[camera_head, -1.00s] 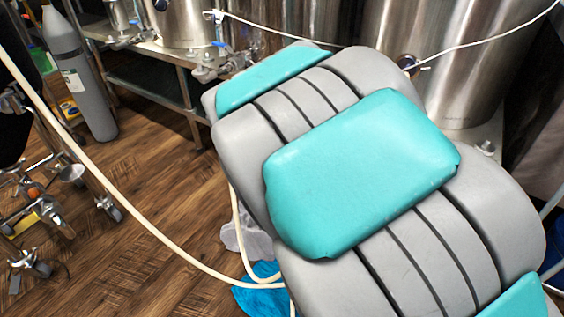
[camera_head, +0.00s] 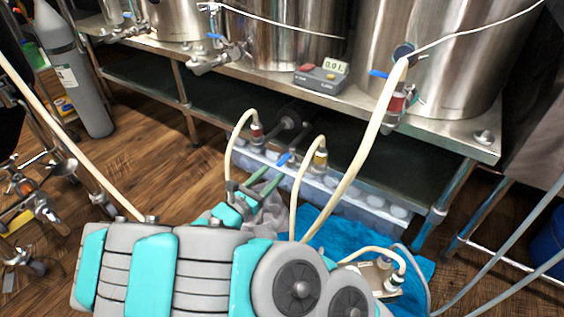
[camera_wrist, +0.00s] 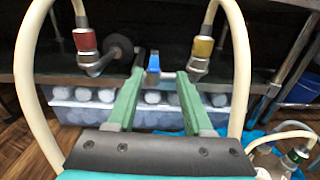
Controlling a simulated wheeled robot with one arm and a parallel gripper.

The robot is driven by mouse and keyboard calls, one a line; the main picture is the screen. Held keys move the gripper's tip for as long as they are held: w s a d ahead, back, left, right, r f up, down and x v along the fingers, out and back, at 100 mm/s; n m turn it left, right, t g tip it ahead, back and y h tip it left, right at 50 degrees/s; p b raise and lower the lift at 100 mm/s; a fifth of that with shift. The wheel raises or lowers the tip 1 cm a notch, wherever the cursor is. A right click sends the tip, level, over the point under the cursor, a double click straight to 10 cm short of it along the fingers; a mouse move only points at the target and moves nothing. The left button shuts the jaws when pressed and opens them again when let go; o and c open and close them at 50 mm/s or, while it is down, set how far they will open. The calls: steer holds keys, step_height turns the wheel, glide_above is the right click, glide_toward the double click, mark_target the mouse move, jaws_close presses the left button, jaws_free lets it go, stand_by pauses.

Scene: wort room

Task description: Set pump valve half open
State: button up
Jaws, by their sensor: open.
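The pump valve's small blue handle (camera_head: 284,158) sits under the steel bench, between a hose fitting with a red collar (camera_head: 257,131) and one with a yellow collar (camera_head: 320,157). In the wrist view the handle (camera_wrist: 153,64) shows upright between the tips of my gripper's green fingers, nearer the left one. My gripper (camera_head: 275,177) is open, its fingers on either side of the handle in that view. I cannot tell whether they touch it. The dark round pump part (camera_wrist: 118,47) is left of the handle. The valve body is partly hidden.
Cream hoses (camera_head: 300,195) rise beside my gripper, and a long one (camera_head: 365,145) runs up to a kettle tap. A blue cloth (camera_head: 330,232) lies on the floor. The bench edge (camera_head: 310,110) is above.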

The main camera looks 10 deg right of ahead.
mark_target(278, 166)
steer(key=shift+w+a+f+n+t, duration=0.15)
steer(key=shift+a+f+n+t, duration=0.15)
steer(key=shift+a, duration=0.05)
steer(key=shift+w+d, duration=0.1)
steer(key=shift+w, duration=0.05)
steer(key=shift+b+x, duration=0.55)
steer(key=shift+x, duration=3.1)
jaws_close()
